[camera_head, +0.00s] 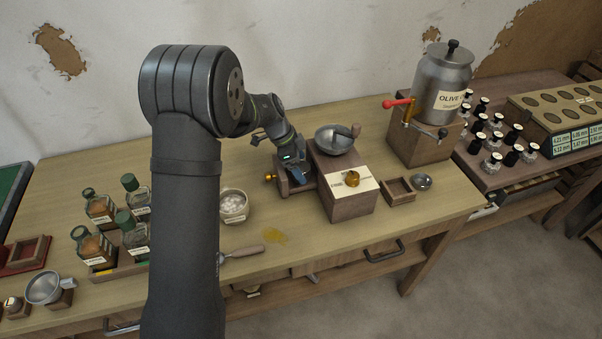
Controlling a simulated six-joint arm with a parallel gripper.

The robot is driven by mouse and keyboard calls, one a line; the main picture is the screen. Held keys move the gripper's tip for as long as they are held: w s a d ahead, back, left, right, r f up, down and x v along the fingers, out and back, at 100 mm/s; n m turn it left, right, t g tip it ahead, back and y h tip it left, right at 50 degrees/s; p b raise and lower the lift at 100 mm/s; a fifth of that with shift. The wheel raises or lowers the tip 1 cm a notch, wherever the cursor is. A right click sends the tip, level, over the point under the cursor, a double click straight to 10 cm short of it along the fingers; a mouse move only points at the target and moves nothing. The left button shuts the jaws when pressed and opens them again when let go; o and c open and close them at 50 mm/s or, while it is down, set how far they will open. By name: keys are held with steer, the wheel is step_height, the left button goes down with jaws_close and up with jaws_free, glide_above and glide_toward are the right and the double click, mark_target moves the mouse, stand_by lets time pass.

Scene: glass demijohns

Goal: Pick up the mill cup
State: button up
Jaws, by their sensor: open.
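A wooden mill (345,199) with a metal bowl (333,140) on top and a cream label stands mid-table. A wooden drawer (291,188) with a brass knob (269,178) sticks out at its left side. My gripper (298,173) is open and points down at this drawer, close to the mill's left wall. The fingertips and the drawer's inside are mostly hidden, so I cannot tell whether a cup lies between the fingers. A small metal cup (422,182) stands right of the mill, well apart from my gripper; I cannot tell whether it is the mill cup.
A steel olive oil can (441,85) on a wooden stand is at the back right. A small wooden tray (398,190) lies right of the mill. The front middle has free room.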

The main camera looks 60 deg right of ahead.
steer(key=shift+f, duration=0.25)
steer(key=c, duration=1.1)
steer(key=shift+r, duration=0.15)
steer(key=shift+r, duration=0.25)
step_height(320, 180, up, 11)
steer(key=w+a, duration=1.4)
steer(key=s+m, duration=0.1)
steer(key=s, duration=0.6)
steer(key=s+r+m+y, duration=0.1)
steer(key=s+m, duration=0.1)
steer(key=s, duration=0.5)
steer(key=s+a+r+m, duration=0.1)
steer(key=s, duration=0.5)
steer(key=shift+s+r+m+g+y, duration=0.25)
steer(key=shift+s+m+g+y, duration=0.05)
steer(key=shift+s+g, duration=0.1)
